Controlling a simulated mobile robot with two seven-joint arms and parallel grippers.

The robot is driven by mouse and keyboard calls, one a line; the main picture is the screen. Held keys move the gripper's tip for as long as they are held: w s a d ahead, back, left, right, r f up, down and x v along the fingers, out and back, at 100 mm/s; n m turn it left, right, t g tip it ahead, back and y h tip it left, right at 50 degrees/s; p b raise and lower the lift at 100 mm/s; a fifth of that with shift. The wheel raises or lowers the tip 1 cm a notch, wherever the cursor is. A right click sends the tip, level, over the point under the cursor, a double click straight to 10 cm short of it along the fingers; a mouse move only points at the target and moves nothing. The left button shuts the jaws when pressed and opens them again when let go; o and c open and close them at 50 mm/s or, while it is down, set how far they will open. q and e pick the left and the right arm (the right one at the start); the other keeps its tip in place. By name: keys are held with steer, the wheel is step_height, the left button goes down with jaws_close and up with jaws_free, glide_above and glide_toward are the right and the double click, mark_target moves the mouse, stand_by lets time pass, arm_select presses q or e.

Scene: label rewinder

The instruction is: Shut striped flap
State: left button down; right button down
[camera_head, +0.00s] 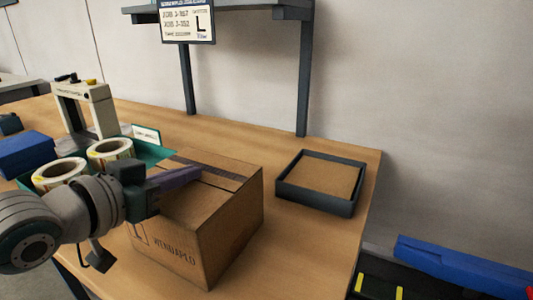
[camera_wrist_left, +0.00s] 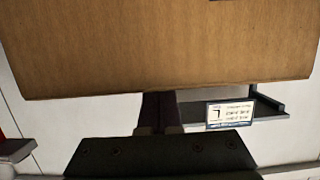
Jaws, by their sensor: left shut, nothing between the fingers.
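A brown cardboard box (camera_head: 216,238) with printed lettering stands on the table in the head view. Its striped flap (camera_head: 217,168), crossed by a dark band, is at the back of the box top; I cannot tell exactly how far it is tilted. My left gripper (camera_head: 198,172) is shut and empty, reaching from the left across the box top beside the striped flap and hiding part of it. In the left wrist view a plain cardboard panel (camera_wrist_left: 160,45) fills the top, and the fingers (camera_wrist_left: 160,112) end at its edge; contact is unclear. My right gripper is not in view.
Label rolls (camera_head: 110,151) sit in a green tray (camera_head: 150,153) left of the box. A dark-rimmed tray (camera_head: 317,207) stands to its right. A blue bin (camera_head: 25,155) is at far left. A shelf with a sign (camera_head: 187,22) rises behind. Bare table lies between box and dark-rimmed tray.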

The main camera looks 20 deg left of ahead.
arm_select(q)
steer(key=shift+s+f, duration=0.2)
steer(key=shift+f, duration=0.2)
steer(key=shift+r+p, duration=0.25)
steer(key=shift+p, duration=0.05)
steer(key=r+p, duration=0.4)
steer(key=r, duration=0.1)
steer(key=shift+w, duration=0.2)
steer(key=d+f+v, duration=0.1)
steer(key=v, duration=0.8)
steer(key=s+d+m+g+y+p, duration=0.1)
steer(key=s+d+g+p, duration=0.2)
steer(key=s+d+g, duration=0.4)
steer(key=s+d+g+p, duration=0.3)
steer(key=s+g, duration=0.1)
steer(key=s, duration=0.5)
step_height(320, 180, up, 37)
steer(key=p, duration=3.7)
steer(key=shift+s+a, duration=0.2)
steer(key=shift+a, duration=0.05)
